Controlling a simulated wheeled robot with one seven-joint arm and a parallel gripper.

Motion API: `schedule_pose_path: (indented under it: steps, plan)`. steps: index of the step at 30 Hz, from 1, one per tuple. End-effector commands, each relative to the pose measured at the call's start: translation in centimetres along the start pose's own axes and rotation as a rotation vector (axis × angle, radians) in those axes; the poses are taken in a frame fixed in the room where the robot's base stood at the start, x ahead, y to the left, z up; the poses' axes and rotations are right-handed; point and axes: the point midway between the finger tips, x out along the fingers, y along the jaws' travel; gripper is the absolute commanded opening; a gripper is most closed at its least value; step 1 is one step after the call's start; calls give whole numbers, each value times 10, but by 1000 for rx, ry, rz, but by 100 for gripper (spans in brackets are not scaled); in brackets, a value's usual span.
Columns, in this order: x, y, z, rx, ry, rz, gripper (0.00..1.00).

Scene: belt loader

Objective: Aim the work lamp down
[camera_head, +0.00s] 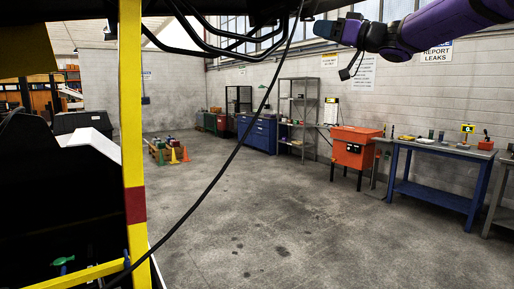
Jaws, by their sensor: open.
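I cannot pick out the work lamp for certain. A small yellow-framed object (468,128) with a bright face stands upright on the blue workbench (428,147) at the right; it may be a lamp, but it is too small to tell. My purple arm reaches in from the top right. My gripper (326,29) is at its left end, high in the picture near the dark overhead structure. It is open, with nothing seen in it, and appears well apart from the bench. The gap between its fingers is hard to make out.
A yellow post (131,120) with a red band stands close at the left. Dark hoses (225,45) hang overhead, and one cable crosses the view diagonally. An orange bin (355,146), a grey shelf (298,112) and blue cabinets (258,134) line the wall. The middle floor is clear.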

Motion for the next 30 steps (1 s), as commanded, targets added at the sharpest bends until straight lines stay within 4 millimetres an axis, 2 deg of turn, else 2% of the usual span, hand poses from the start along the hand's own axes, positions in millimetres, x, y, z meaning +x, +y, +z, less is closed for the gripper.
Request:
schedule_pose_path:
  steps: [1, 3, 8, 11, 15, 17, 24, 27, 30]
  plan:
    - [-5, -26, 12, 31, -86, -18, 50]
    - [-17, -56, 33, 87, -214, -29, 50]
    - [-60, -115, 80, 207, -497, 6, 50]
    - [-96, -146, 108, 274, -660, 67, 50]
    - [-156, -183, 144, 354, -864, 193, 50]
    - [-183, -196, 159, 384, -941, 260, 50]
    - [-300, -238, 210, 450, -1166, 580, 50]
    - [-341, -248, 227, 457, -1215, 707, 50]
    - [-371, -255, 238, 454, -1238, 803, 50]
